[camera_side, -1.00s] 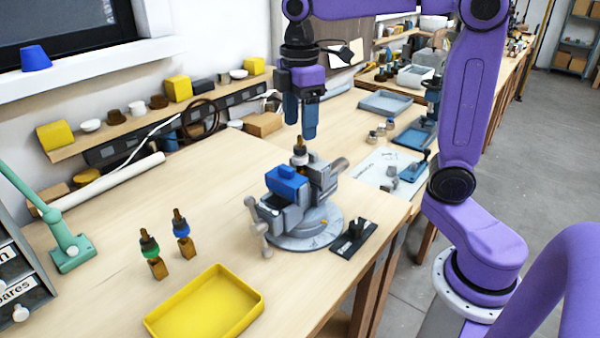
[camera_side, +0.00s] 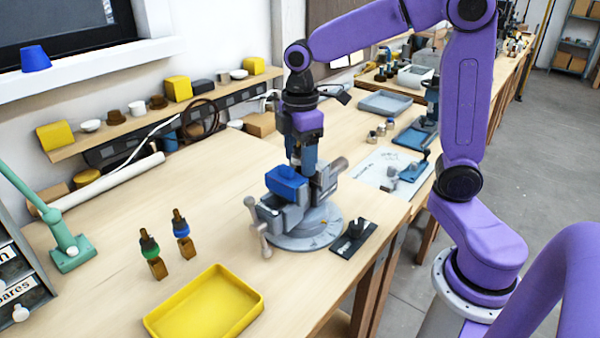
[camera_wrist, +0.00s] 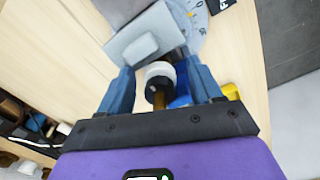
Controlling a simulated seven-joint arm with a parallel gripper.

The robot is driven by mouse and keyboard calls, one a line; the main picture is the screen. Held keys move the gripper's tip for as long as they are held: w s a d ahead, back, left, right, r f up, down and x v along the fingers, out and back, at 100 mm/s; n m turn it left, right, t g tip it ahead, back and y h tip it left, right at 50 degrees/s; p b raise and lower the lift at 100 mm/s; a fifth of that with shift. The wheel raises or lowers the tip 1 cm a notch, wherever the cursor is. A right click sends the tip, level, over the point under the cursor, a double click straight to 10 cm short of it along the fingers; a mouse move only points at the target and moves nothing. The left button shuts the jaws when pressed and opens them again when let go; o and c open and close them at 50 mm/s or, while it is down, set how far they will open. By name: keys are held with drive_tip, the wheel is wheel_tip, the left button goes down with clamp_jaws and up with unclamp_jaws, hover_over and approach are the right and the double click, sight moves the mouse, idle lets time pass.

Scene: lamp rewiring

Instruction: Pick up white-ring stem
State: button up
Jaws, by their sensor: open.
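The white-ring stem shows in the wrist view as a white ring (camera_wrist: 157,70) with a dark and brass part, lying between my fingers. In the side view it is mostly hidden behind my fingers, at the grey vise (camera_side: 308,228). My gripper (camera_side: 304,160) is open and lowered around the stem, close above the vise jaws. In the wrist view its two blue fingers (camera_wrist: 160,84) stand on either side of the ring, with gaps visible.
A blue block (camera_side: 287,183) sits on the vise beside my fingers. A green-ring stem (camera_side: 149,247) and a blue-ring stem (camera_side: 181,230) stand at left. A yellow tray (camera_side: 205,300) lies in front. A black fixture (camera_side: 353,240) is right of the vise.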

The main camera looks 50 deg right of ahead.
drive_tip(key=shift+s+f, duration=0.1)
drive_tip(key=shift+f, duration=0.1)
clamp_jaws()
